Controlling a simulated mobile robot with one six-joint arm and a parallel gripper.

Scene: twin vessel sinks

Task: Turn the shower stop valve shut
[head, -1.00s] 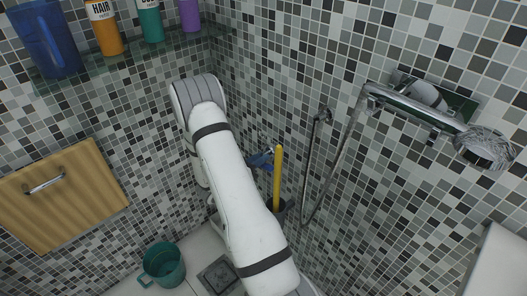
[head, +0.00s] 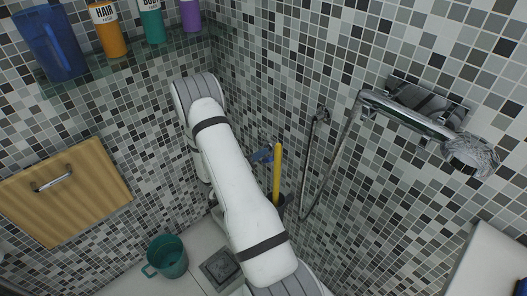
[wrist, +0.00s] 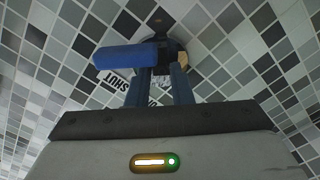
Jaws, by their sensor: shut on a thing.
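The valve's blue lever (wrist: 124,55) lies level in the wrist view, reaching left from the dark valve body (wrist: 168,48) on the tiled wall. A white label reading SHUT (wrist: 118,82) shows upside down just below the lever; other lettering is partly hidden by my fingers. My gripper (wrist: 163,84) is at the valve, its two dark fingers reaching up to the lever's root and shut on it. The exact contact is hard to see. In the head view a small blue part of the valve (head: 262,156) shows right of my arm; my gripper is mostly hidden there.
A yellow-handled item (head: 277,172) stands in a dark holder beside my arm. The shower hose (head: 310,165) and shower head (head: 470,155) are on the right wall.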

